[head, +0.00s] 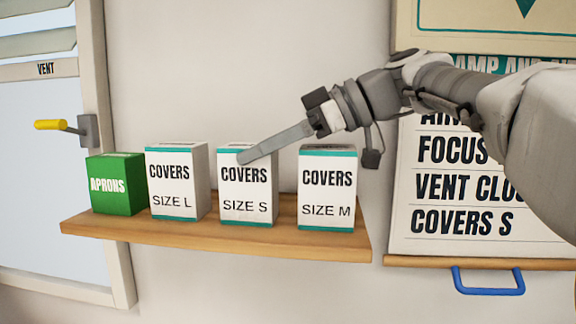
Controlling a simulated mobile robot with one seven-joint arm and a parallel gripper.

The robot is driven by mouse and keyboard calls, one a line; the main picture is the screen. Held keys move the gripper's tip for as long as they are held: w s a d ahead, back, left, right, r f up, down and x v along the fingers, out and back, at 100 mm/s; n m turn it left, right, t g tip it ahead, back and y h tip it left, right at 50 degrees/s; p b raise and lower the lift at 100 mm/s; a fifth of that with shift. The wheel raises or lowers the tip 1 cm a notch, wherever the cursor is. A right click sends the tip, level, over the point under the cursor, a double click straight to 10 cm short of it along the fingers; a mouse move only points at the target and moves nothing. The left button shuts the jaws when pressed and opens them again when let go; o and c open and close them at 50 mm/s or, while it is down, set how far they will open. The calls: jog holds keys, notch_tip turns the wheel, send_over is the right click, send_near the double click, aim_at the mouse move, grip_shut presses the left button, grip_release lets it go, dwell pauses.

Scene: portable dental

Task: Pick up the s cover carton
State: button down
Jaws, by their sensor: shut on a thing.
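The size S covers carton (245,205), white with teal bands and black lettering, stands upright on the wooden shelf, between the size L carton (176,190) and the size M carton (326,190). My gripper (244,158) reaches in from the right, above the size M carton, and is shut on the size S carton near its top. One finger crosses the upper front of the carton; the other finger is hidden. I cannot tell whether the carton's base is just clear of the shelf.
A green aprons box (116,184) stands at the left end of the wooden shelf (290,240). Gaps between the cartons are narrow. A poster (440,235) hangs at the right, above a blue handle (489,282). A window with a yellow-handled latch (52,125) is at the left.

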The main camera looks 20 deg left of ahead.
jog(key=shift+r, duration=0.1)
jog(key=shift+r, duration=4.8)
jog(key=shift+s+r, duration=0.1)
